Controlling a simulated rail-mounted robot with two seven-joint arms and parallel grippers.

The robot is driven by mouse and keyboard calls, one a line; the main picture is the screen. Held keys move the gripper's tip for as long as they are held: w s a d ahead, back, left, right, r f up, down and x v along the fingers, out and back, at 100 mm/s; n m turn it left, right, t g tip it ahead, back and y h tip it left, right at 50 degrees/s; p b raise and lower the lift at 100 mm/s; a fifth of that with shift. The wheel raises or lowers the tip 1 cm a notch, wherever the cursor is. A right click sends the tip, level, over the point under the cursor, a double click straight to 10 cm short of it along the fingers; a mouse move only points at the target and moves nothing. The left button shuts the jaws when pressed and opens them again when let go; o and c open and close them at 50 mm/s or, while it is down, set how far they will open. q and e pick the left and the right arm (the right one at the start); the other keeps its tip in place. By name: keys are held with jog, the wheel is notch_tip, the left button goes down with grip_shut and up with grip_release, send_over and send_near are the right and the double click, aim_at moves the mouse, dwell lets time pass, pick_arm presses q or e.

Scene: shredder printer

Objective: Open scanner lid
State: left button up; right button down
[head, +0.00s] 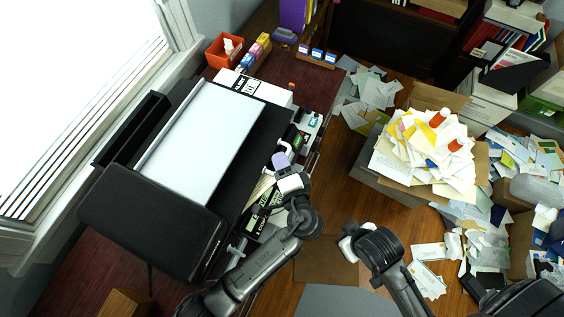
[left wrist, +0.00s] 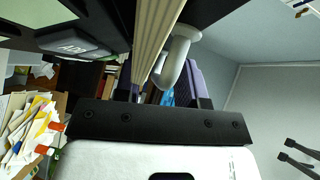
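The scanner (head: 250,120) stands on the dark red desk, with a pale flat panel (head: 205,130) on top and a dark box-like cover (head: 150,225) at its near left end. Its lid looks closed. My left gripper (head: 280,161), with purple fingers, is at the scanner's right-hand front edge. A white hooked handle (left wrist: 175,62) and a beige ribbed strip (left wrist: 152,40) show between its spread fingers in the left wrist view. Whether they touch is unclear. My right gripper (head: 348,246) hangs over the floor, away from the scanner; its fingers are not clear.
A box heaped with papers (head: 400,190) stands right of the desk, with papers strewn on the floor around it. An orange bin (head: 224,50) and small colored boxes (head: 257,48) are at the desk's back. A bright window (head: 75,90) borders the left side.

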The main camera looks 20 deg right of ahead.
pick_arm(q)
grip_shut()
dwell(0.3)
